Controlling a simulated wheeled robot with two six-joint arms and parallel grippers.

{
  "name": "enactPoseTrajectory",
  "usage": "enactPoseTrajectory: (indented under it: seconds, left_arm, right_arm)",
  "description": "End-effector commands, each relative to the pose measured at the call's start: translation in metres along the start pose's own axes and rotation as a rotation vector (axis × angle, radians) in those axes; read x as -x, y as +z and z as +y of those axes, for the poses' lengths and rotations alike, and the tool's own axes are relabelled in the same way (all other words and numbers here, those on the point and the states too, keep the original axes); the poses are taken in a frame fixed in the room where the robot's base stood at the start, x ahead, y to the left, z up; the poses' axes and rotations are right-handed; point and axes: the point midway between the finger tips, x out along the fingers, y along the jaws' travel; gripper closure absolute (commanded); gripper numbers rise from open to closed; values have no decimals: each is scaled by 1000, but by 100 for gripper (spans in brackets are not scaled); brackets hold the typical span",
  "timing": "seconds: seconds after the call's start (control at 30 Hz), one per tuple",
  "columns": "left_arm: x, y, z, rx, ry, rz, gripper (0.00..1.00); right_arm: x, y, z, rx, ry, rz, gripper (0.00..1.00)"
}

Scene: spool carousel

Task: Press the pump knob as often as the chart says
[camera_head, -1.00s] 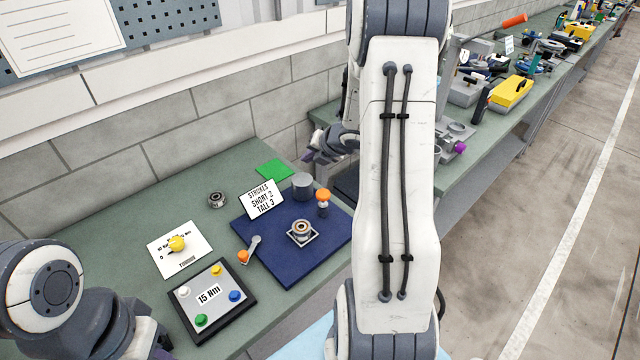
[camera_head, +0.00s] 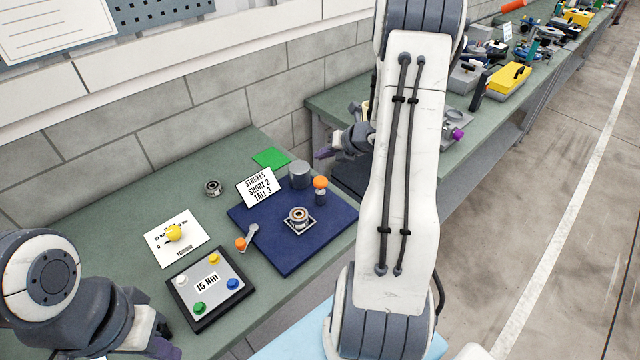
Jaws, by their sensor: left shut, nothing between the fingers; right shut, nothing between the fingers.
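The chart (camera_head: 260,187) is a white card that reads STROKES, SHORT 2, TALL 3. It stands at the back left of a blue mat (camera_head: 290,254). An upright grey pump with an orange knob (camera_head: 320,183) stands at the mat's back right. A ring-shaped bearing (camera_head: 298,215) sits in a small square holder on the mat. My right gripper (camera_head: 322,153) is shut and empty, above and behind the pump knob in the picture, apart from it. My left gripper (camera_head: 166,350) is shut at the bottom left, partly cut off, away from the mat.
A grey cylinder (camera_head: 299,175) stands beside the chart. A lever with an orange end (camera_head: 241,244) lies at the mat's left edge. A panel with coloured buttons (camera_head: 210,288), a yellow knob on a white card (camera_head: 173,233), a loose ring (camera_head: 212,188) and a green square (camera_head: 271,158) are around it.

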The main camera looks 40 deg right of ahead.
Motion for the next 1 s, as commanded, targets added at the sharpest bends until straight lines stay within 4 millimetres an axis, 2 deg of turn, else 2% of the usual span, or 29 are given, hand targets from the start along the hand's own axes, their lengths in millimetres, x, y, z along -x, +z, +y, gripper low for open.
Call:
enactPoseTrajectory:
  seconds: [0.03, 0.4, 1.0]
  left_arm:
    - [-11, 1, -1, 1, 0, 0, 100]
    - [-53, 3, -4, 6, 0, 0, 100]
    - [-56, 3, -4, 5, 0, 0, 100]
  right_arm:
    - [-9, -7, -6, -1, 0, 2, 100]
    - [-43, -31, -32, -1, 0, -1, 100]
    - [-45, -33, -33, -1, 0, -1, 100]
